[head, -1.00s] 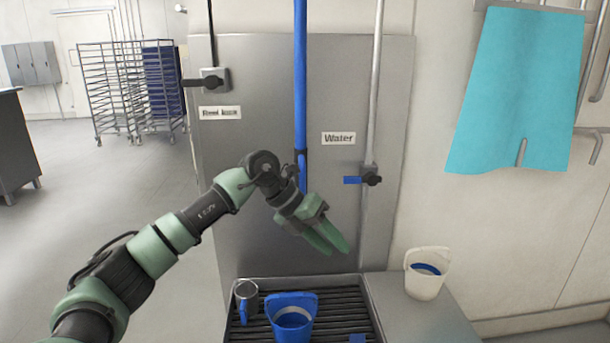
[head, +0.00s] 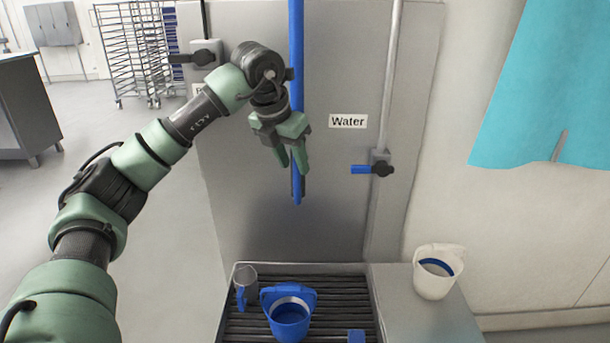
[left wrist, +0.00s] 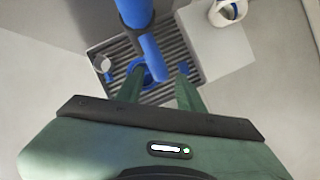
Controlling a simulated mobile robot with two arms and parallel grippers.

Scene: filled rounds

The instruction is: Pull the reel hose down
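The blue reel hose (head: 296,50) hangs straight down in front of the grey steel panel, its lower end just below my left fingertips. My left gripper (head: 293,165) is open and points down at the hose's lower part, with the hose showing between its fingers in the head view. In the left wrist view the hose (left wrist: 135,12) comes down from the top towards the gap between the fingers (left wrist: 158,92). The frames do not show clearly whether the fingers touch it. My right gripper is not in view.
A drain grate (head: 250,325) below holds a blue bucket (head: 289,322) and a metal jug (head: 247,278). A white bucket (head: 435,285) stands on the ledge at right. A black-handled valve (head: 205,53) and a blue-handled water valve (head: 381,168) flank the hose. A turquoise apron (head: 535,90) hangs right.

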